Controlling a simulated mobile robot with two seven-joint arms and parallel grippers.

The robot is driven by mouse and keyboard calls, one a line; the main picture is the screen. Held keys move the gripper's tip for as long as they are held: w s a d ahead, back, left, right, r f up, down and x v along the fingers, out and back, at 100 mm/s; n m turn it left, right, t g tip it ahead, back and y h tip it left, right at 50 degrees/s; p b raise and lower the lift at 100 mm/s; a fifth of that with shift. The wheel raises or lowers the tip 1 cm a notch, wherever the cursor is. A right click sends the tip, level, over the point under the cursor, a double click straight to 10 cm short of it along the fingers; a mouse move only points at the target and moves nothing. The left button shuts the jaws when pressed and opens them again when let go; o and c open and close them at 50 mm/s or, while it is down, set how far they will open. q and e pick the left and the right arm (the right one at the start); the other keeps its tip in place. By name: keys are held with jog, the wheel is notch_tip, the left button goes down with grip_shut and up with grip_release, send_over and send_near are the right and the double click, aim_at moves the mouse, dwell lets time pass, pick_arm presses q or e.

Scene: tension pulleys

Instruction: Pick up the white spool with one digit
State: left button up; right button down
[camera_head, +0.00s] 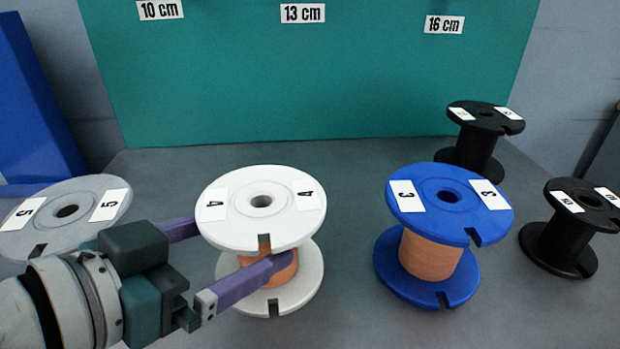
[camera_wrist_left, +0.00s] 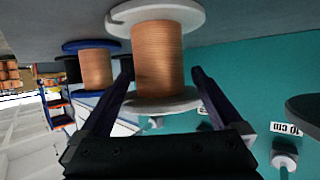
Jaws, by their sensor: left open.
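The white spool (camera_head: 226,222) marked with the digit 4 stands upright on the grey table, with orange-brown winding around its core. My left gripper (camera_head: 232,252) comes in from the left with its purple fingers open, between the spool's two flanges, one finger on each side of the core. In the left wrist view the wound core (camera_wrist_left: 157,58) of the white spool sits between and beyond the open fingers (camera_wrist_left: 160,85). The far finger is partly hidden behind the spool's top flange. My right gripper is in neither view.
A grey spool (camera_head: 85,196) marked 5 stands at the left, partly behind my left arm. A blue spool (camera_head: 433,226) marked 3 stands to the right. Two black spools (camera_head: 476,160) (camera_head: 573,230) stand farther right. A teal board (camera_head: 310,80) with centimetre labels rises behind.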

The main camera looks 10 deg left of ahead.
pick_arm(q)
jog(key=b+x, duration=0.1)
jog(key=x, duration=0.3)
jog(key=shift+w+d+f, duration=0.1)
jog(key=shift+w+d, duration=0.05)
jog(key=shift+w, duration=0.1)
grip_shut()
dwell(0.5)
